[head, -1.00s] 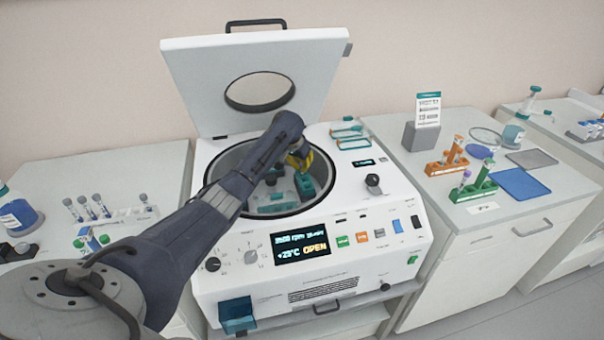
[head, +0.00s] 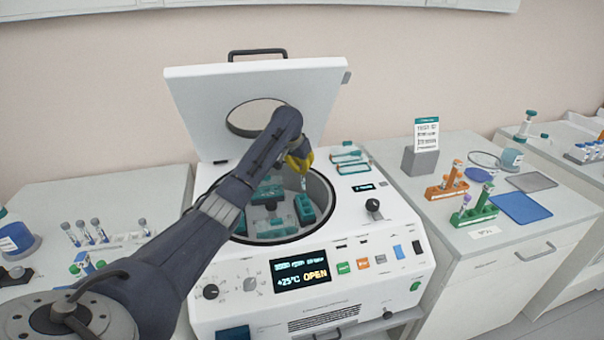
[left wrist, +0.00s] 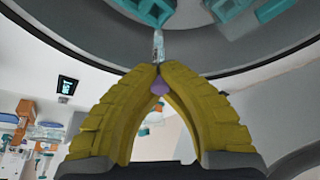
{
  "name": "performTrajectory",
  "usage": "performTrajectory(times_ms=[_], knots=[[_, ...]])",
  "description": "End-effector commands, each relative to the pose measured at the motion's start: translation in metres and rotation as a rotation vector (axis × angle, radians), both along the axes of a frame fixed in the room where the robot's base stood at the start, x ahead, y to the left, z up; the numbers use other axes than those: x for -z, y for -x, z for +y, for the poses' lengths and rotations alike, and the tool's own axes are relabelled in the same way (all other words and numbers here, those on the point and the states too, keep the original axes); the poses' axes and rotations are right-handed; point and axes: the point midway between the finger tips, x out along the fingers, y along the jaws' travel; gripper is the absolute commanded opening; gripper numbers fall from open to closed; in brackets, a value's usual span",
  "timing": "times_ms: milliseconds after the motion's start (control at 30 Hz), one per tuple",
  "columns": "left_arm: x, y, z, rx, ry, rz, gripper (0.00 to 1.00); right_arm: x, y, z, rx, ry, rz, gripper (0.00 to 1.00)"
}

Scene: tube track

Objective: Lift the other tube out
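My left gripper (head: 300,163) is above the right part of the open centrifuge bowl (head: 326,208). Its yellow fingers are shut on a tube (head: 303,183), which hangs below them, clear of the teal buckets. In the left wrist view the fingertips (left wrist: 158,70) pinch the tube (left wrist: 158,47), and its purple cap (left wrist: 157,88) shows between the fingers. The rotor in the bowl carries several teal buckets (head: 304,208). The arm hides part of the bowl, and I cannot see into every bucket. My right gripper is not in view.
The centrifuge lid (head: 205,100) stands open behind the bowl. On the right bench are an orange rack (head: 446,190) and a green rack (head: 473,215) with tubes, a blue mat (head: 520,207) and a sign (head: 426,135). More tubes (head: 97,230) stand on the left bench.

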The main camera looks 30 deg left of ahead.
Motion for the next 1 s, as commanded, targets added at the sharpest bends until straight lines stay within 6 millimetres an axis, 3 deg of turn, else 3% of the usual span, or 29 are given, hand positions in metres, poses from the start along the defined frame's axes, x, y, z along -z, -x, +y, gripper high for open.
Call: performTrajectory(times_ms=[367,1000], knots=[[-0.003,0.0,0.0,0.0,0.0,-0.001,0.0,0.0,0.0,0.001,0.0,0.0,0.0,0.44],[-0.042,0.0,0.0,0.0,0.0,-0.001,0.0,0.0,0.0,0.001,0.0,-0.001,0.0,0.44]])
